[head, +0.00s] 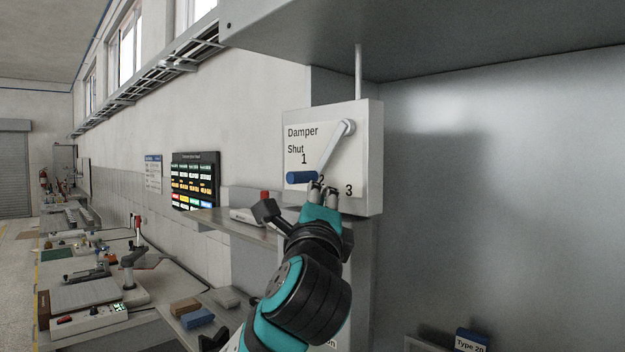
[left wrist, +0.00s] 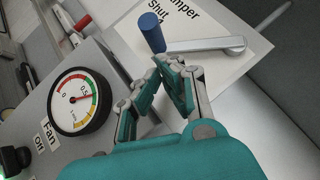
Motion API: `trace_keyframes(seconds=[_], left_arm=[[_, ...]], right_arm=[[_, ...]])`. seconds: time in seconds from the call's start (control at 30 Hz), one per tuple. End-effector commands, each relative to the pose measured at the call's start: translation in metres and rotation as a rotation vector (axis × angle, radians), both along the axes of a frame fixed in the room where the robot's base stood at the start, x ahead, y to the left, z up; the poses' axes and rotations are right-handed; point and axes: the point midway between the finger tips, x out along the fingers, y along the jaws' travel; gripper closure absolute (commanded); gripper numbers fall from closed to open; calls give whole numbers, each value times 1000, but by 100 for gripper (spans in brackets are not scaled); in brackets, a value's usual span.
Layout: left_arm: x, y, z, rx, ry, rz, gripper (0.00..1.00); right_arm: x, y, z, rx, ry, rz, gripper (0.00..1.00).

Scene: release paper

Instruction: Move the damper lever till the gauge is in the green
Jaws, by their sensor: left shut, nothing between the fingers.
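The white damper panel (head: 360,165) carries a grey lever (head: 332,150) pivoted at its upper right. The lever slants down left, its blue handle (head: 300,177) below the "Shut 1" mark. Mark 3 is clear; mark 2 is partly hidden by my fingertips. My left gripper (head: 322,187) is shut and empty just right of the handle. In the left wrist view its fingertips (left wrist: 168,66) are close beside the blue handle (left wrist: 151,32); I cannot tell whether they touch. The round gauge (left wrist: 78,100) has its needle pointing right, near 0.5 by the green arc. My right gripper is out of view.
A grey hood (head: 420,40) overhangs the panel. A shelf (head: 235,225) with a red-topped device stands left of my arm, above a cluttered bench (head: 85,295). A blue "Type 20" box (head: 472,341) is low right.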

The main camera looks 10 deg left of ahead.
Motion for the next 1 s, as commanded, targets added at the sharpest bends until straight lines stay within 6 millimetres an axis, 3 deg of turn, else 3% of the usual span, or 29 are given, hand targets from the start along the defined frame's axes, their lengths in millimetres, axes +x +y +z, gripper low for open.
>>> trace_keyframes(seconds=[0.13, 1.0], left_arm=[[7, 10, 6, 2, 2, 0, 100], [18, 27, 13, 0, 3, 1, 100]], right_arm=[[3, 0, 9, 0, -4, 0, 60], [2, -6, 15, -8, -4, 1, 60]])
